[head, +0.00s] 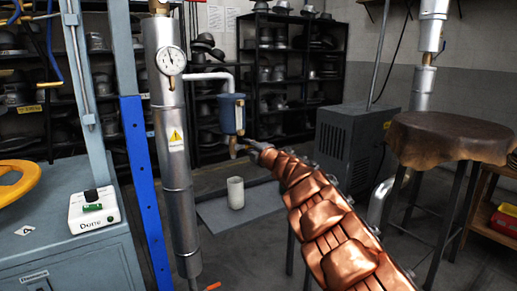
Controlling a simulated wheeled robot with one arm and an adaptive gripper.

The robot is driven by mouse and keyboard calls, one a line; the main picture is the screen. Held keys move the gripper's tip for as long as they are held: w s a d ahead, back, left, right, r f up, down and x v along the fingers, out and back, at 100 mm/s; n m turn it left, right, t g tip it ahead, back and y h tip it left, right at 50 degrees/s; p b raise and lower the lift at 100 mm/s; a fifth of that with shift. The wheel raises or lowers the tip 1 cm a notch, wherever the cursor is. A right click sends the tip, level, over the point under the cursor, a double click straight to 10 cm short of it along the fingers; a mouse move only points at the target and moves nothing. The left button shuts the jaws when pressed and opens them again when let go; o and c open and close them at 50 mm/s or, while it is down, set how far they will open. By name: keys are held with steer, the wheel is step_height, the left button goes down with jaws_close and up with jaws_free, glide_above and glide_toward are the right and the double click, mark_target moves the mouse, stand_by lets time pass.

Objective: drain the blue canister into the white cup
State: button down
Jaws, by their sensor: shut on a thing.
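The blue canister (231,114) hangs from a pale pipe that runs off the tall silver pipe. A small brass drain tap (233,147) sticks down from its underside. The white cup (235,194) stands upright on a grey plate, below the tap in the picture. Its inside is too small to read. My copper-plated arm comes in from the lower right. My gripper (252,147) is at the tap, just below the canister, and is shut on it; the fingers are small and partly hidden by my arm. I see no stream between tap and cup.
The grey plate (262,200) has bare room around the cup. The silver pipe with a gauge (172,60) and a blue upright (146,190) stand to the left. A grey cabinet (345,145) and a leather-topped stool (445,135) stand to the right. Hat shelves line the back.

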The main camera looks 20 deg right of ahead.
stand_by(0.3)
steer(key=c, duration=1.1)
jaws_free()
steer(key=shift+s, duration=0.1)
steer(key=shift+v, duration=5.9)
steer(key=shift+d+r, duration=0.1)
